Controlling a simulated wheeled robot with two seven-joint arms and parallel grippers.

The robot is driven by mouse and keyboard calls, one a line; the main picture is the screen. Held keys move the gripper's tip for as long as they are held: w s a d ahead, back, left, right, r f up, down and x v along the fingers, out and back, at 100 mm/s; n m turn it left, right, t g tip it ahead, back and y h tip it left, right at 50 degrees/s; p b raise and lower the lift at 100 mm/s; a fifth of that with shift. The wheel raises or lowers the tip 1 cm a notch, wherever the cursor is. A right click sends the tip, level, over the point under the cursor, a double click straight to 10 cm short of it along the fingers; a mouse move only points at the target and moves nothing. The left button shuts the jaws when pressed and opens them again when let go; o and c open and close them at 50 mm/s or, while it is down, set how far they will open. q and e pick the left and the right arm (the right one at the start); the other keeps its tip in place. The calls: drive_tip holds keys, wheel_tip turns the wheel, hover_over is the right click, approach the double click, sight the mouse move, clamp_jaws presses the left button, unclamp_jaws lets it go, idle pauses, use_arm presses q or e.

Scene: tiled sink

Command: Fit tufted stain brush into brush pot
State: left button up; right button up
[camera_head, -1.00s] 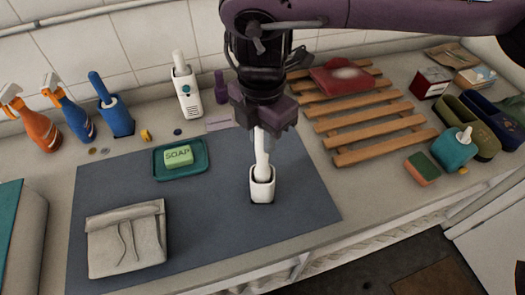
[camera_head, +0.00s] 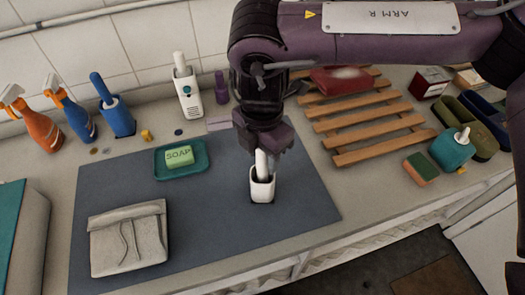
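The white brush pot (camera_head: 262,190) stands upright on the grey-blue mat near its right end. The white handle of the tufted stain brush (camera_head: 261,162) rises from the pot's mouth; its tufted end is hidden inside. My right gripper (camera_head: 265,148) is directly above the pot, pointing down, with its fingers at the handle's upper part. It appears shut on the handle, though the fingertips are small and partly hidden. My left gripper is not in view.
On the grey-blue mat (camera_head: 215,235) lie a folded cloth pouch (camera_head: 128,240) and a teal soap dish (camera_head: 200,165). Spray bottles (camera_head: 40,130) and a blue brush pot (camera_head: 118,120) stand by the wall. A wooden rack (camera_head: 375,125) lies right of the gripper.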

wheel_tip(320, 180, up, 12)
drive_tip(key=shift+r+b, duration=0.1)
drive_tip(key=shift+b, duration=0.3)
idle(0.7)
